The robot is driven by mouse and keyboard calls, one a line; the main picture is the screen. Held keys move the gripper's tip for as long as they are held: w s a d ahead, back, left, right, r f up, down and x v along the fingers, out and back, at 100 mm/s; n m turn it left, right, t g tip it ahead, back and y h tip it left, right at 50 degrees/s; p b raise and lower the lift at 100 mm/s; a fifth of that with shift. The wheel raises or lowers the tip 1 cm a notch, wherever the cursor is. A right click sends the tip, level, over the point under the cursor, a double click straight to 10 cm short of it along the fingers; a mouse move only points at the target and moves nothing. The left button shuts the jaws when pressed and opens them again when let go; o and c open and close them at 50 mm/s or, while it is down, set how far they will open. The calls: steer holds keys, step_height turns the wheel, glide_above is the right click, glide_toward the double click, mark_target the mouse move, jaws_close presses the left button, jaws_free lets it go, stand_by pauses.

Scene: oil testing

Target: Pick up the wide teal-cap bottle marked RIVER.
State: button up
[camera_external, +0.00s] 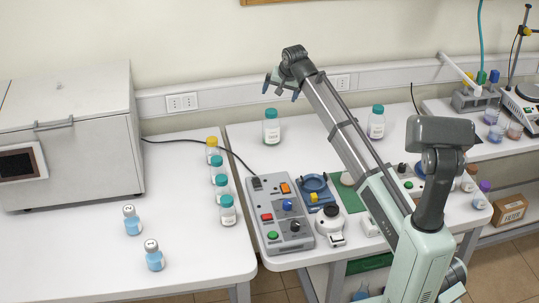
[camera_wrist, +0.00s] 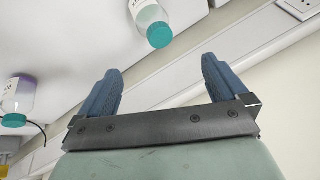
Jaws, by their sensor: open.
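A wide teal-cap bottle (camera_external: 271,130) stands upright at the back of the middle table; its label is too small to read. A similar teal-cap bottle (camera_external: 376,125) stands farther right, behind my arm; its label is also unreadable. My gripper (camera_external: 281,91) is open and empty, in the air above the left one of these two bottles. In the wrist view, my open gripper (camera_wrist: 160,68) has its two blue fingers apart. A teal-cap bottle (camera_wrist: 146,12) shows beyond the fingertips, and another teal-cap bottle (camera_wrist: 18,92) at the left edge. I cannot tell which is marked RIVER.
Several smaller bottles (camera_external: 219,176) with teal or yellow caps line the left table's right edge. Two blue-filled bottles (camera_external: 132,224) stand in front of a large grey box (camera_external: 75,140). A control box (camera_external: 280,215) sits on the middle table. The wall with sockets (camera_external: 181,102) is close behind.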

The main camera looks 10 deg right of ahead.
steer(key=w+d+r+m+g+h, duration=0.1)
steer(key=d+m, duration=0.2)
steer(key=d, duration=0.8)
steer(key=w+d+m+g, duration=0.1)
steer(key=d+m+g, duration=0.1)
steer(key=d, duration=0.8)
steer(key=m+g, duration=0.2)
steer(key=m, duration=0.3)
glide_above(372, 118)
steer(key=w+d, duration=0.1)
step_height(372, 118, down, 2)
steer(key=f, duration=0.9)
steer(key=shift+w, duration=0.25)
steer(key=shift+w+d+f, duration=0.1)
steer(key=shift+f, duration=1.4)
steer(key=shift+w+d+f, duration=0.1)
steer(key=shift+f, duration=1.35)
steer(key=shift+c, duration=0.5)
steer(key=shift+r, duration=0.1)
steer(key=c, duration=1.3)
